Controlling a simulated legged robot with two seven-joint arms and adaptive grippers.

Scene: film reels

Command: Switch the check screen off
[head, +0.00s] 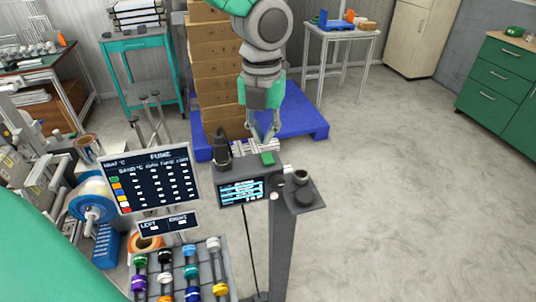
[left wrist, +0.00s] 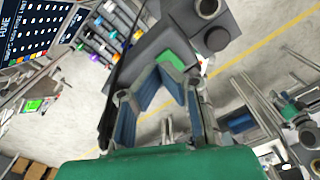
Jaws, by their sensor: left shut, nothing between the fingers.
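The check screen (head: 242,190) is a small dark display on a grey stand, lit with blue and white lines of text. A green button (head: 267,159) sits on top of its housing, to the right; it also shows in the left wrist view (left wrist: 171,60). My left gripper (head: 264,138) points down just above and behind the green button, shut and empty. In the left wrist view its fingertips (left wrist: 165,72) are close to the button; I cannot tell whether they touch it. My right gripper is not in view.
A black device (head: 221,148) stands at the housing's left end. A small shelf (head: 306,196) with a dark round part is on the right. A larger board (head: 150,178) marked FUME stands left, above a rack of coloured rollers. Open floor lies to the right.

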